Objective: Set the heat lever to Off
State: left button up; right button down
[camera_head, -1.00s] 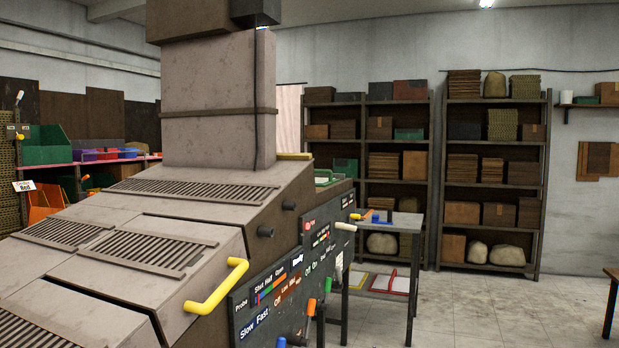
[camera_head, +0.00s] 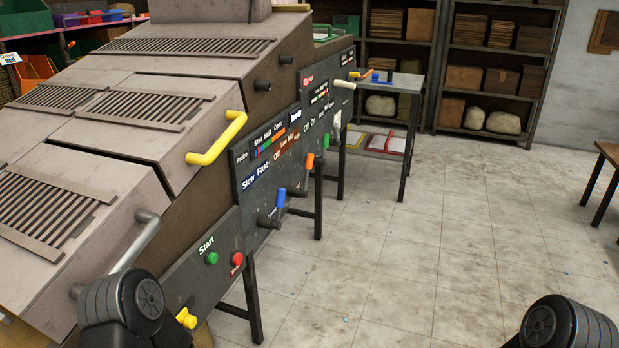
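The heat lever appears to be the orange-handled lever (camera_head: 308,160) on the machine's dark control panel (camera_head: 257,205). It sits below the orange lettering Off, Low, Mid, High (camera_head: 286,147). Its handle points up; I cannot tell its exact setting at this angle. A blue-handled lever (camera_head: 280,198) stands nearer me, below Slow and Fast, and a white-handled lever (camera_head: 336,125) stands farther along, below Off and On. Dark ribbed parts of my two arms show at the bottom left and bottom right. Neither gripper's fingers can be seen, and nothing of mine touches the levers.
A green Start button (camera_head: 212,258) and a red button (camera_head: 237,259) are on the near panel. A yellow handle (camera_head: 216,138) and a grey handle (camera_head: 122,255) stick out from the machine. A small table (camera_head: 405,84) stands beyond.

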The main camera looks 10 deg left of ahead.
aim_at(304, 193)
jog(key=i+z, duration=0.15)
jog(key=i, duration=0.4)
jog(key=i+j+z, duration=0.1)
jog(key=i, duration=0.5)
jog(key=i+j+z, duration=0.15)
jog(key=i, duration=0.4)
jog(key=i+j+z, duration=0.15)
jog(key=i, duration=0.4)
